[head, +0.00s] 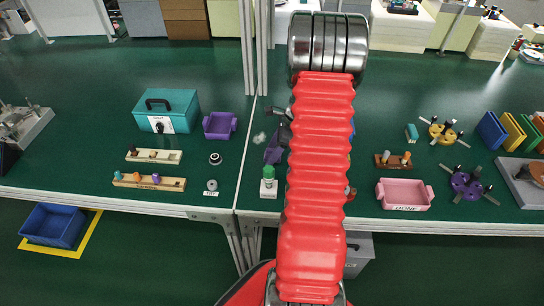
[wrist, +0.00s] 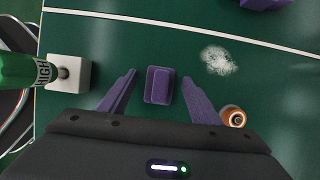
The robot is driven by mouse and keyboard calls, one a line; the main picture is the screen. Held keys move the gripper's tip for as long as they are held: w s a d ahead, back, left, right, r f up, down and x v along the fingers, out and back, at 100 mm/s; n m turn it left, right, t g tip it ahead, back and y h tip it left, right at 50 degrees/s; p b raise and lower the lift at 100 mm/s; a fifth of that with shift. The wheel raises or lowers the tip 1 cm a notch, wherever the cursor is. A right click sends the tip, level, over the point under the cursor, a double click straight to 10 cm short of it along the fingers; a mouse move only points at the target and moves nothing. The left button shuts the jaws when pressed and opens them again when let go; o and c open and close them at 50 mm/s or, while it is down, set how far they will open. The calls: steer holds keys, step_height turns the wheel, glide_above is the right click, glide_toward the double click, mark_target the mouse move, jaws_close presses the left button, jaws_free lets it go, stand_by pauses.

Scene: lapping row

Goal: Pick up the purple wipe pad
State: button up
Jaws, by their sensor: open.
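The purple wipe pad (wrist: 158,86) lies on the green bench in the wrist view, a small block with a raised middle ridge. My gripper (wrist: 160,76) is open, with one purple finger on each side of the pad and a visible gap to each. I cannot tell how far the fingertips are above the bench. In the head view my red arm covers most of this spot. Only a dark and purple part of my gripper shows left of the arm there, and I cannot make out the pad.
An orange-brown round item (wrist: 232,116) sits close to the right finger. White powder (wrist: 218,60) lies beyond. A purple bin (head: 220,126) and teal box (head: 167,110) stand left.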

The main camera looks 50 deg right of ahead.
steer(key=shift+c, duration=0.2)
steer(key=c, duration=1.1)
